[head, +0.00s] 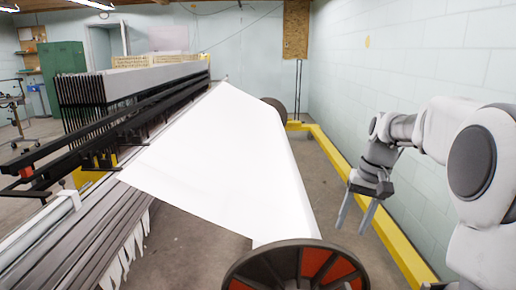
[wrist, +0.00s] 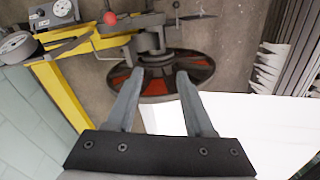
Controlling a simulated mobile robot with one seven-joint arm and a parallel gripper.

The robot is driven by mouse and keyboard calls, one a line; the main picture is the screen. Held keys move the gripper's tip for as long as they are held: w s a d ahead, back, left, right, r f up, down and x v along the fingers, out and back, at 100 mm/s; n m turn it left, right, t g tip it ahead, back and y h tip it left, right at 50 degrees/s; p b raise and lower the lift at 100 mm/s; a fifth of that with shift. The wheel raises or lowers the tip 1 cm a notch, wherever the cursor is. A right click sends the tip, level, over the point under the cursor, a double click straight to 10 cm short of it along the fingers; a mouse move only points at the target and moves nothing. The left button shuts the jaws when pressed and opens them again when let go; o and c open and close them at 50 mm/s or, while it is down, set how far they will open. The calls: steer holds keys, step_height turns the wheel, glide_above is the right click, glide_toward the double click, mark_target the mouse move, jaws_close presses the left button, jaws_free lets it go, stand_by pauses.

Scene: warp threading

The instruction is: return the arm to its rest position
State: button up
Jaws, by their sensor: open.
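My gripper (head: 357,215) hangs from my arm at the right of the head view, pointing down. Its two grey fingers are apart with nothing between them. It is to the right of the white warp sheet (head: 215,160) and beside the yellow rail, touching neither as far as I can see. In the wrist view the gripper (wrist: 160,75) is open, with the red and black reel flange (wrist: 205,70) beyond the fingertips. The white sheet also shows at the lower right of the wrist view (wrist: 270,120).
A black loom frame (head: 100,95) with many slats stands at the left. The reel flange (head: 262,268) is at the bottom of the head view. A yellow rail (head: 395,238) runs along the pale block wall (head: 420,60) at right. Bare floor (head: 335,195) lies between.

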steer(key=s+a+r+n+t+h, duration=0.1)
steer(key=s+a+r, duration=0.2)
steer(key=s, duration=0.3)
steer(key=s+a+r+t+h, duration=0.1)
steer(key=s+a+r+t, duration=0.15)
steer(key=s, duration=0.35)
steer(key=s+a+f+n+t, duration=0.1)
steer(key=s+f, duration=0.1)
steer(key=s, duration=0.4)
steer(key=s+a+f+n+t, duration=0.1)
steer(key=s+a, duration=0.1)
steer(key=s, duration=0.4)
step_height(320, 180, up, 17)
steer(key=p, duration=1.7)
steer(key=shift+s+d+r+p, duration=0.15)
steer(key=shift+s+d+p, duration=0.05)
steer(key=shift+d+p, duration=0.1)
steer(key=shift+a, duration=0.15)
